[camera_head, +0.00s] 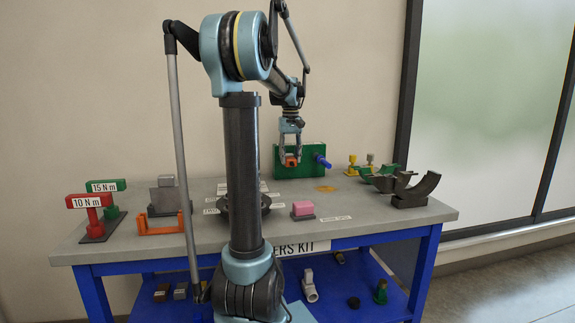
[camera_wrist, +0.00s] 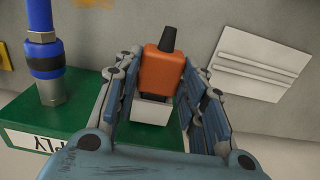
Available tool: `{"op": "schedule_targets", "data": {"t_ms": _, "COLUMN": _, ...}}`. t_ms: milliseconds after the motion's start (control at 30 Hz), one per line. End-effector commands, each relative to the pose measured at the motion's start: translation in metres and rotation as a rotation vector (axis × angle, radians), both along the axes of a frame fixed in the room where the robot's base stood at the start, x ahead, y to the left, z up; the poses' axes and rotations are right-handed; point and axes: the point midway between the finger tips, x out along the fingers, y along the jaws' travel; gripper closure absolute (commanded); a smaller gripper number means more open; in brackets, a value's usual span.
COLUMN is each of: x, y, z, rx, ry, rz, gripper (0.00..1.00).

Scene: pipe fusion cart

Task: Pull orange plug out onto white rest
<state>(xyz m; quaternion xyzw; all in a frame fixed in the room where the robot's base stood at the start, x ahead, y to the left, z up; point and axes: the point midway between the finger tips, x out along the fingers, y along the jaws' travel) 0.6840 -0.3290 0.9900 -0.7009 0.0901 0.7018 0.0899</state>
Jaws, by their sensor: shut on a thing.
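The orange plug (camera_wrist: 163,72) with a black tip sits between the fingers of my gripper (camera_head: 290,150), which is shut on it. In the head view the orange plug (camera_head: 291,161) shows at the fingertips, in front of the left part of the green block (camera_head: 312,150). In the wrist view a white piece (camera_wrist: 152,110) lies between the plug and the green block (camera_wrist: 75,118). I cannot tell whether the plug is still seated. A white ribbed plate (camera_wrist: 250,62), seemingly the white rest, lies on the grey tabletop to the right of the plug, apart from it.
A blue fitting (camera_wrist: 45,60) sticks out of the green block on the other side; it also shows in the head view (camera_head: 322,161). A pink block (camera_head: 303,208) stands nearer the front edge. Dark and green cradles (camera_head: 411,190) stand at the right.

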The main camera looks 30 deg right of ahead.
Motion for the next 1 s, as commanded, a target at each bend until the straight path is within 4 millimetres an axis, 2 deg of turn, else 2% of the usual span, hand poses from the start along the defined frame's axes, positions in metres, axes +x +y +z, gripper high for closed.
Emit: {"op": "schedule_targets", "data": {"t_ms": 1000, "x": -0.032, "y": 0.008, "z": 0.0, "rx": 0.0, "ry": 0.0, "rz": -0.001, "gripper": 1.0}}
